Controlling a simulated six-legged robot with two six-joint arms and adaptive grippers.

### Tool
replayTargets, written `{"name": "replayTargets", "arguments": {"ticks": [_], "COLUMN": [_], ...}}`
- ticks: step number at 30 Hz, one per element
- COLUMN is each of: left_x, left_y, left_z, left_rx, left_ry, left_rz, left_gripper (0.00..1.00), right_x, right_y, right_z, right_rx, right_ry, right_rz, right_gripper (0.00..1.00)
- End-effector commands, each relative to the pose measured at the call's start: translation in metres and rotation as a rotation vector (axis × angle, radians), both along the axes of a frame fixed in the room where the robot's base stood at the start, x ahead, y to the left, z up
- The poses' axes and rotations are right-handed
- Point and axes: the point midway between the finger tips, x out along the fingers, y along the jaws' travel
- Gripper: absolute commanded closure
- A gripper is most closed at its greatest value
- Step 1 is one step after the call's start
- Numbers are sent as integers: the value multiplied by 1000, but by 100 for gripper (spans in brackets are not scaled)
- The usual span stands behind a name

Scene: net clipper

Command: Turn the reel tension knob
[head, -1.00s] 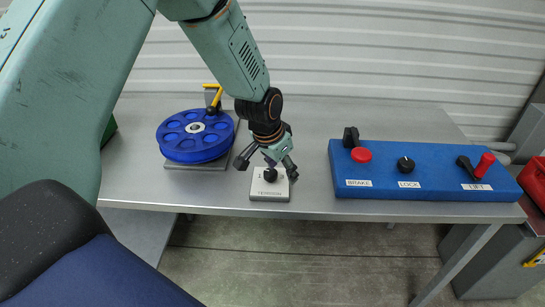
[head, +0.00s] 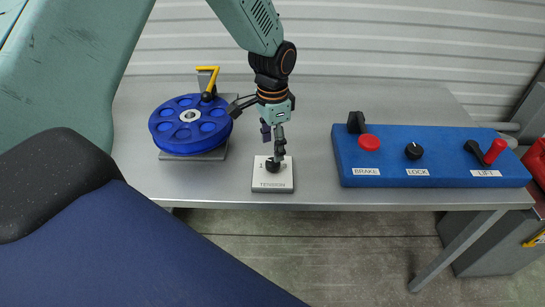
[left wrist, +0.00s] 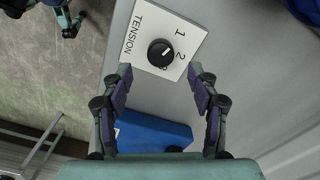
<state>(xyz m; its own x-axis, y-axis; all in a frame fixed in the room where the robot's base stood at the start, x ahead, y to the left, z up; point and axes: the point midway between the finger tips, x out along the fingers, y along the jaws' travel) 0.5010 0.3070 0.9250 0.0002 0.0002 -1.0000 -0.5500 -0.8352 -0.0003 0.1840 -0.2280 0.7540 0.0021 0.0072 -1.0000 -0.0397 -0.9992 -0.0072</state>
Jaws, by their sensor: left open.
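The tension knob (head: 272,166) is a small round black knob on a pale plate (head: 272,184) labelled TENSION near the table's front edge. In the left wrist view the knob (left wrist: 160,53) has a short pale pointer mark facing the side with the numbers 1 and 2. My left gripper (head: 268,138) is above the plate, pointing down, with its fingers spread. In the left wrist view its fingers (left wrist: 160,80) stand apart on either side, with the knob showing beyond the gap. They hold nothing.
A blue control box (head: 400,158) with BRAKE, LOCK and LIFT controls sits at the right.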

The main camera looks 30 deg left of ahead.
Motion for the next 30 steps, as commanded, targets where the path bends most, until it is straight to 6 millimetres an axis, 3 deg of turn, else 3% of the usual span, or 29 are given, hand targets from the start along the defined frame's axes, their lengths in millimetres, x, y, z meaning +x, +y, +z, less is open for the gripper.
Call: {"name": "replayTargets", "arguments": {"ticks": [3,9,21,30], "left_x": [-1,1,3,3], "left_y": [0,1,3,3], "left_z": [-22,-47,-56,-56], "left_rx": [1,1,0,0], "left_ry": [3,1,-2,-1], "left_rz": [-1,-2,-2,-2], "left_gripper": [40,40,40,64], "right_x": [0,0,0,0], "right_y": [0,0,0,0], "right_z": [-3,-6,-6,-6], "right_rx": [0,0,0,0], "right_ry": [1,1,1,0], "right_rz": [0,0,0,0], "right_gripper": [36,36,36,36]}}
